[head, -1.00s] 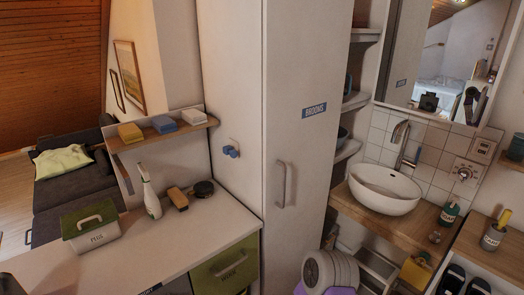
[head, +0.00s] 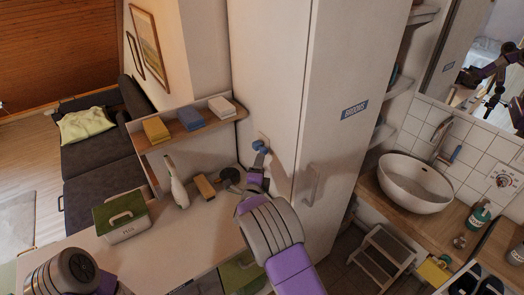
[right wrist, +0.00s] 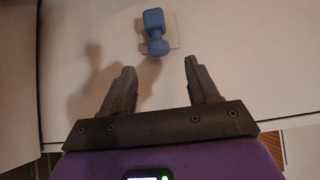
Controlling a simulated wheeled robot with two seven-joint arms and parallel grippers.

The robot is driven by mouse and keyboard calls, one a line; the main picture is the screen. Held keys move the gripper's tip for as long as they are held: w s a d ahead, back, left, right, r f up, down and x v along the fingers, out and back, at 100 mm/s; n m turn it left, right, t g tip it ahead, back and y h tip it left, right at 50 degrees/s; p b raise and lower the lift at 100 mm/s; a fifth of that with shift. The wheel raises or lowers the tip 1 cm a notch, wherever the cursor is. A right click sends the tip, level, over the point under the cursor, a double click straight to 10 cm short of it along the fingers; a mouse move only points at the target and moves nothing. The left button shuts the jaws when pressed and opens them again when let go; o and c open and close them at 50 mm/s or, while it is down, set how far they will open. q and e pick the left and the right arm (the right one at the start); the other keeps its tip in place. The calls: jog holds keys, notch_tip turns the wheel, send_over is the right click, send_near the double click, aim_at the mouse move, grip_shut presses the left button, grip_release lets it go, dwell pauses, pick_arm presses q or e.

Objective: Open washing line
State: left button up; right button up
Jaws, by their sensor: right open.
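A small blue knob-like piece (head: 260,146) sits on a pale square plate on the white side panel of the tall cabinet; I take it for the washing line's pull. It shows large in the right wrist view (right wrist: 154,30), with its plate behind it. My right gripper (head: 257,160) is just below and in front of it. In the right wrist view the two fingers (right wrist: 158,70) are apart and empty, and the blue piece lies beyond their tips, between their directions. No line is seen drawn out. My left gripper is not in view; only part of my left arm shows at the lower left.
A shelf (head: 190,132) with folded cloths is left of the knob. The cabinet handle (head: 313,185) is to the right.

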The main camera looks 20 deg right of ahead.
jog(key=x, duration=0.6)
jog(key=shift+p, duration=0.45)
jog(key=shift+w+d+f, duration=0.1)
jog(key=shift+w, duration=0.1)
grip_shut()
